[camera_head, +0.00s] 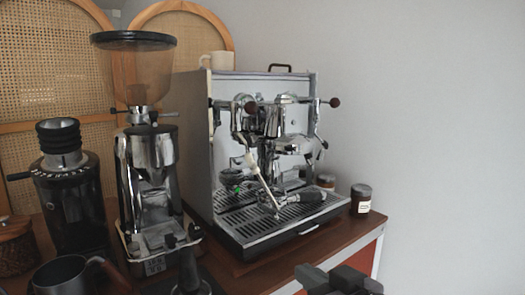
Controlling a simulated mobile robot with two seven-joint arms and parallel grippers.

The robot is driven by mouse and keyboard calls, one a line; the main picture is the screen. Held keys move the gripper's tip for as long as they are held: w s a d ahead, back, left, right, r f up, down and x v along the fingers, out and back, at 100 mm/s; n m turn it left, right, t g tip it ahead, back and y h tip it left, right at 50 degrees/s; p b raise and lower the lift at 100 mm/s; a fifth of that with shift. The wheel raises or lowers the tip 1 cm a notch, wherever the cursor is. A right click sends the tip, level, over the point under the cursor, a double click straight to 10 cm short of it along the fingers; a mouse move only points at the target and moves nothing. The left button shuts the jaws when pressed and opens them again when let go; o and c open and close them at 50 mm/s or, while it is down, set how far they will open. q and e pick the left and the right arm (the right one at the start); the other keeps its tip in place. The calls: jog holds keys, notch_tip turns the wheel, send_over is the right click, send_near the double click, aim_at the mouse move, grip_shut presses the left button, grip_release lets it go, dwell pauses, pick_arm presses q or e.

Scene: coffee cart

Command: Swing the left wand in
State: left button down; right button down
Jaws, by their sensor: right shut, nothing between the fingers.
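The espresso machine (205,135) stands on the brown cart, its chrome front facing right and toward me. A thin wand with a pale sleeve (259,178), which looks like the left wand, slants down and to the right in front of the machine. Its tip hangs over the drip tray (250,238). My right gripper (340,280) is at the bottom edge, dark, shut and empty, well below and apart from the wand. Only its upper part shows. My left gripper is not in view.
A tall chrome grinder (148,165) and a black grinder (70,200) stand left of the machine. A dark pitcher (62,277) is at lower left. A jar (361,199) stands right of the tray.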

jog(key=n+t, duration=0.1)
send_near(253, 164)
notch_tip(253, 164, down, 6)
jog(key=s+d, duration=0.2)
jog(key=d, duration=0.1)
jog(key=s+r+n+t+y+p, duration=0.15)
jog(key=s+r, duration=0.25)
jog(key=r, duration=0.5)
jog(key=f+p+x, duration=0.1)
jog(key=f+x, duration=0.2)
jog(key=x, duration=1)
jog(key=shift+w+a, duration=0.15)
jog(key=shift+w, duration=0.15)
jog(key=shift+f+g+h, duration=0.1)
jog(key=shift+g+h, duration=0.15)
